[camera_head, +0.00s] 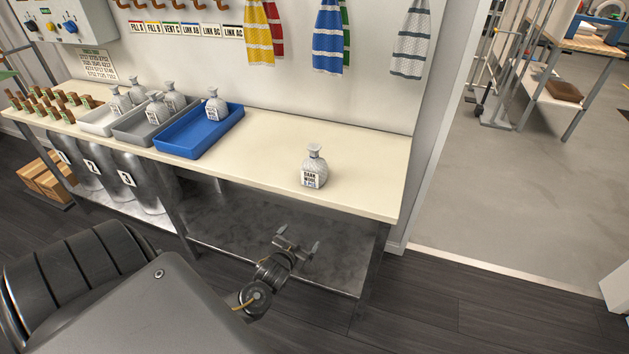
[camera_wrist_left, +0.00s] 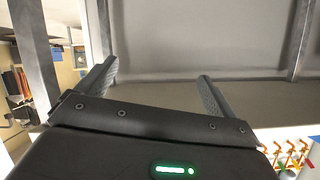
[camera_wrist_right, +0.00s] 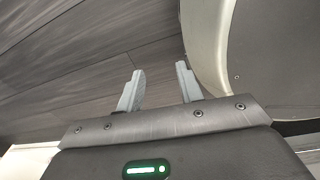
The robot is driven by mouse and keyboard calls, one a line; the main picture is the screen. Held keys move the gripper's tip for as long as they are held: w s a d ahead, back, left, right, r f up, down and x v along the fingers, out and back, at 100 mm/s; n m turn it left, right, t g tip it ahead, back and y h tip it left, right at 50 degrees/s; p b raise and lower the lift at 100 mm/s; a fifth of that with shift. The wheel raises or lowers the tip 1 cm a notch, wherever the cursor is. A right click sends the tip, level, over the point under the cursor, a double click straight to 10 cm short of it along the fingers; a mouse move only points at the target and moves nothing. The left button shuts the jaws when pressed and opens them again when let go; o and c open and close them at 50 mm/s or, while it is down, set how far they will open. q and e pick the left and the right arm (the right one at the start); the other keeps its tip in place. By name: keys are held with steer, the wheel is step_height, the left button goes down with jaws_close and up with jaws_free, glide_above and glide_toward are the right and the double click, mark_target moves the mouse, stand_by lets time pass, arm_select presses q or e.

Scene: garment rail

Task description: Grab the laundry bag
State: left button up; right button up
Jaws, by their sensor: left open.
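A grey speckled laundry bag (camera_head: 314,168) with a tied neck and a label reading "DARK WOOL" stands upright, alone on the right part of the cream table. Several similar bags stand in trays to the left, one of them (camera_head: 217,106) in the blue tray. My left gripper (camera_head: 297,243) is open and empty, in front of the table and below its top, apart from the bag. The left wrist view shows its spread fingers (camera_wrist_left: 158,82) facing the grey shelf area. My right gripper (camera_wrist_right: 160,82) is open and empty over dark floor; it is not seen in the head view.
A blue tray (camera_head: 199,147) and grey trays stand on the table (camera_head: 370,151) left of the lone bag. The tabletop around that bag is clear. A metal lower shelf (camera_head: 225,230) lies beneath. Coloured towels (camera_head: 328,45) hang above. An open doorway is at right.

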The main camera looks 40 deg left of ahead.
arm_select(q)
steer(key=r+t, duration=0.1)
steer(key=r, duration=0.3)
steer(key=w+r+n+t, duration=0.1)
steer(key=r, duration=0.2)
steer(key=w+r+b, duration=0.1)
steer(key=r, duration=0.3)
steer(key=shift+w+a+r+t+y, duration=0.1)
steer(key=shift+a+r+t+y, duration=0.05)
steer(key=shift+r+t+y, duration=0.2)
steer(key=n+t, duration=0.2)
glide_toward(310, 172)
steer(key=w, duration=0.2)
steer(key=shift+y, duration=0.25)
steer(key=x, duration=0.5)
steer(key=shift+w+a+f, duration=0.2)
steer(key=shift+a, duration=0.1)
steer(key=shift+w+a, duration=0.1)
steer(key=shift+w, duration=0.25)
arm_select(e)
steer(key=shift+d+f, duration=0.3)
steer(key=shift+f, duration=0.3)
steer(key=shift+d+f, duration=0.3)
steer(key=shift+f, duration=0.3)
